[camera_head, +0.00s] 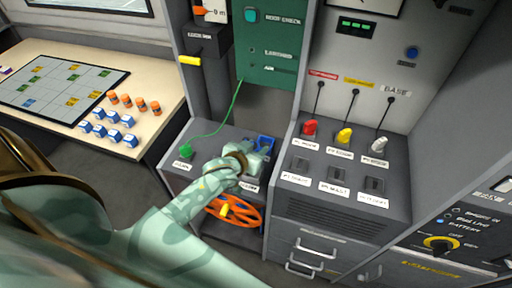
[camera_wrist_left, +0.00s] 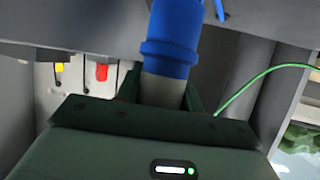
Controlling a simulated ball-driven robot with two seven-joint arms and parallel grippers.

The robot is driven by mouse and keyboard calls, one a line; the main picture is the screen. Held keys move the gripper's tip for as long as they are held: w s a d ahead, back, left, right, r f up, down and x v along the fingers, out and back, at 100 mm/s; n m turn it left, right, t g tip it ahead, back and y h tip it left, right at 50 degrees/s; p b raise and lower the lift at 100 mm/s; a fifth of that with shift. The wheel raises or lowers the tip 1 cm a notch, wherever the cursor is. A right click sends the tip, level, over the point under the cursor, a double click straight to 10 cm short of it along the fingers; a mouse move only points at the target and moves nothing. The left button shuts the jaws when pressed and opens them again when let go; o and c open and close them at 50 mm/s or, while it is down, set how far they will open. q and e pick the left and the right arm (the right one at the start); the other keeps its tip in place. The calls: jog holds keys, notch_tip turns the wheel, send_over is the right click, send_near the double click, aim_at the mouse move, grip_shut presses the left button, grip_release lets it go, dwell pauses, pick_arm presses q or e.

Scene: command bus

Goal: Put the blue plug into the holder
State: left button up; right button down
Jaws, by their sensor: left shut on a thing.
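The blue plug (camera_wrist_left: 172,38) shows large in the left wrist view, a blue cylinder with a collar and a grey lower part. My left gripper (camera_wrist_left: 165,95) is shut around that grey part, with the plug pointing away from the wrist. In the head view the left gripper (camera_head: 255,158) is over the low grey console left of the switch panel. A blue piece (camera_head: 266,142) shows just beyond the fingers; I cannot tell there whether it is plug or holder. Another bit of blue (camera_wrist_left: 220,10) shows at the wrist view's top edge. The holder is not clearly visible. My right gripper is out of view.
A green plug (camera_head: 186,151) with a thin green cable (camera_head: 232,108) stands on the console's left part. An orange handwheel (camera_head: 233,210) is below. Red, yellow and white plugs (camera_head: 344,135) stand on the panel to the right. A table (camera_head: 150,80) with blocks is at left.

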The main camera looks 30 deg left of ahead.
pick_arm(q)
jog(key=shift+f+b, duration=2.1)
jog(key=shift+f, duration=0.9)
jog(key=o, duration=1.2)
jog(key=shift+c, duration=0.2)
jog(key=shift+s, duration=0.1)
jog(key=p+v, duration=0.4)
jog(key=v, duration=1.2)
jog(key=shift+d, duration=0.1)
